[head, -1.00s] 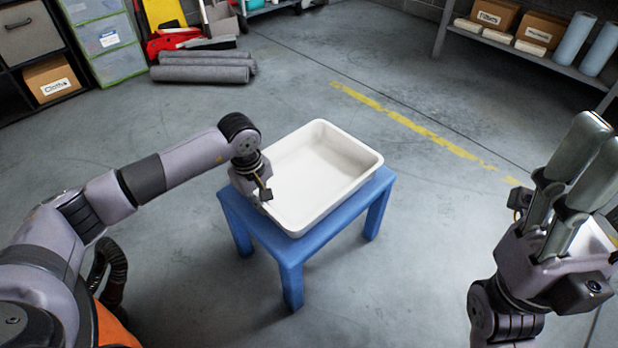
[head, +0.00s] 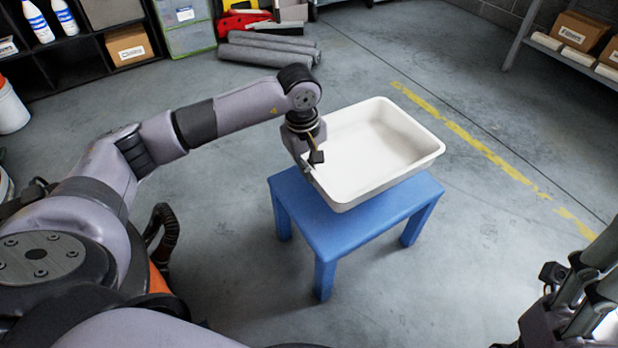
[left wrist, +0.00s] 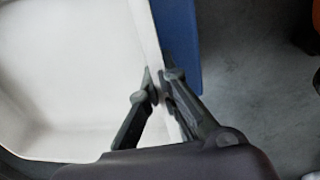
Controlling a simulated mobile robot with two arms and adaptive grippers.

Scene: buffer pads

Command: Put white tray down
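The white tray (head: 372,148) is a shallow, empty rectangular tray with rounded corners, over the blue table (head: 335,225). It sits toward the table's far side, and its far edge reaches past the tabletop. Whether its underside touches the table I cannot tell. My left gripper (head: 312,164) is at the tray's left side wall. In the left wrist view its fingers (left wrist: 155,84) are closed on the rim of the tray (left wrist: 75,75), one on each side of the wall. My right gripper (head: 590,285) is at the lower right, away from the tray, with its fingertips cut off by the frame.
Grey rolls (head: 268,50) lie on the floor at the back. A dark shelf with a cardboard box (head: 130,43) stands at the back left, and another shelf with boxes (head: 580,30) at the back right. The floor around the table is clear.

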